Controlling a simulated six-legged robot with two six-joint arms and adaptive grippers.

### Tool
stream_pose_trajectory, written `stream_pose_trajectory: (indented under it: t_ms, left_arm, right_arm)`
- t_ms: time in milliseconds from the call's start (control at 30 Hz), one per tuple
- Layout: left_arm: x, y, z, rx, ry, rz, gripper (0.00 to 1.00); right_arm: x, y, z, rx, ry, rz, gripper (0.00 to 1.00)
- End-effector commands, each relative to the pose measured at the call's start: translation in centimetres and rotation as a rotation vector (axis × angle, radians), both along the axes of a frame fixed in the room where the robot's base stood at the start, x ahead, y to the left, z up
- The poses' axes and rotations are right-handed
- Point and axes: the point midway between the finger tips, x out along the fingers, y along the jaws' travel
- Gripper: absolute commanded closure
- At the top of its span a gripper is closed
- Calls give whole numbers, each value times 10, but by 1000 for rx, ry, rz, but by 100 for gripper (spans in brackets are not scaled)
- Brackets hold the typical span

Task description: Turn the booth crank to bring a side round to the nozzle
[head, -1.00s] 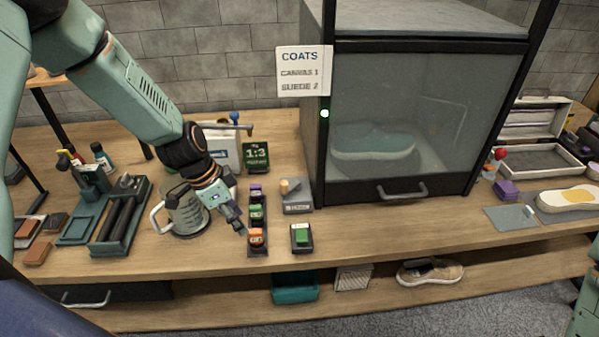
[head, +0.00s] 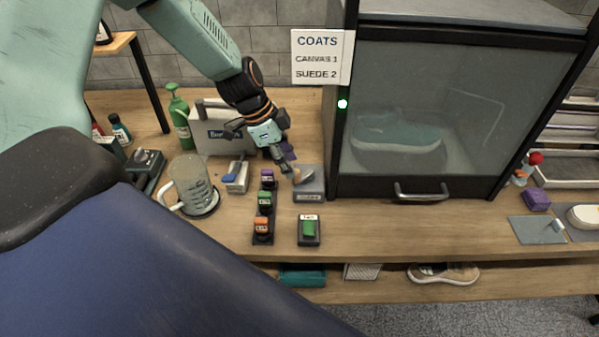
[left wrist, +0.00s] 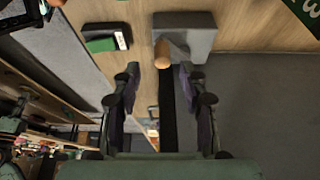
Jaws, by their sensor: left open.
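The booth (head: 440,120) is a dark-framed box with a clear front, and a shoe (head: 390,132) shows dimly inside. At its left foot a grey block (head: 312,190) bears a short wooden knob (head: 303,175), the likely crank handle. My left gripper (head: 287,167) is open just beside the knob. In the left wrist view the knob (left wrist: 162,54) lies ahead of the open fingertips (left wrist: 160,75), in line with the gap. I cannot tell if the fingers touch it. The nozzle cannot be made out. My right gripper is not in view.
A rack of small labelled bottles (head: 264,212) and a green-topped block (head: 309,230) stand before the grey block. A clear jug (head: 193,185) and white box (head: 222,127) are to the left. A COATS sign (head: 318,57) hangs above.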

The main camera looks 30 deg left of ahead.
Motion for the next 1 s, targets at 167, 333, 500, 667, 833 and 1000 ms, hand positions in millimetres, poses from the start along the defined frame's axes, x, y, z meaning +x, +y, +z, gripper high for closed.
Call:
stream_pose_trajectory:
  t_ms: [167, 333, 500, 667, 833, 1000]
  left_arm:
    - [6, -9, -26, 2, 2, -1, 57]
    - [11, -15, -38, 1, 0, -3, 57]
    - [14, -17, -41, 2, -1, -5, 57]
    - [15, -17, -40, 1, 0, -5, 57]
    - [15, -17, -40, 1, 0, -5, 68]
    - [15, -17, -40, 2, -1, -4, 82]
  right_arm:
    - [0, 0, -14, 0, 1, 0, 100]
    - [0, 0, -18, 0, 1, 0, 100]
    - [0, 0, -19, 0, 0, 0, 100]
    - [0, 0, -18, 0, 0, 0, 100]
    - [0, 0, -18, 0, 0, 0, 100]
    - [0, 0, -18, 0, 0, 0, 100]
